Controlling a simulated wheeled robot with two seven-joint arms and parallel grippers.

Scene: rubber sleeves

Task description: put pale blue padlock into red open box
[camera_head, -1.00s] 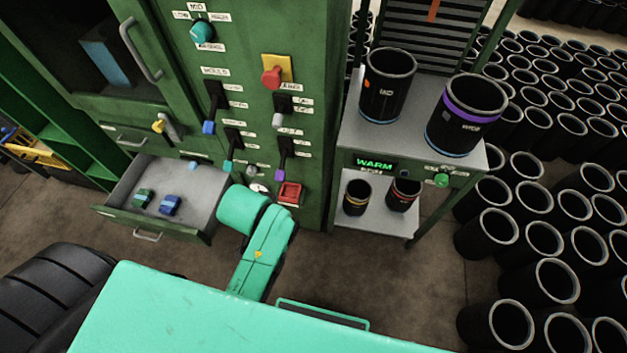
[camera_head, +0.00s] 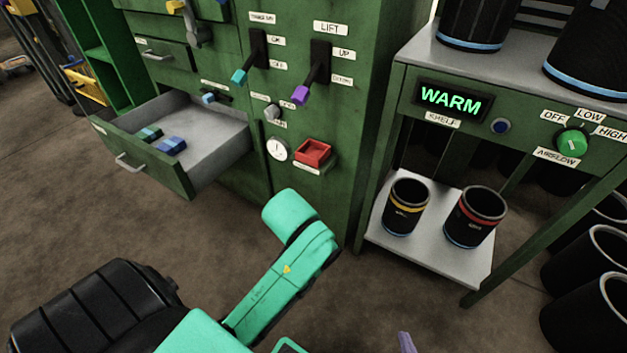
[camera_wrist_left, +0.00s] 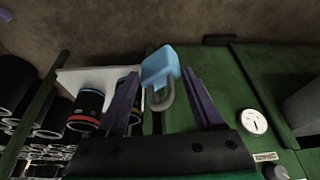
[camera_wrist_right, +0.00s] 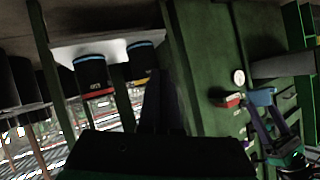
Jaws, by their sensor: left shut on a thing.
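The pale blue padlock (camera_wrist_left: 158,70) is held between the purple fingers of my left gripper (camera_wrist_left: 160,78), its grey shackle pointing back toward the wrist. The right wrist view also shows the padlock (camera_wrist_right: 262,97) in my left gripper (camera_wrist_right: 268,116), close to the red open box (camera_wrist_right: 226,100) in that picture. The red open box (camera_head: 314,152) is fixed low on the green cabinet front, beside a round white gauge. The padlock is not visible in the head view. Only a purple tip of my right gripper (camera_head: 405,343) shows at the bottom edge. Its finger opening is unclear.
An open grey drawer (camera_head: 215,137) holds small green and blue items. Levers with teal and purple handles stand above the box. A metal stand (camera_head: 450,248) at right holds black sleeves. Bare floor lies in front of the cabinet.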

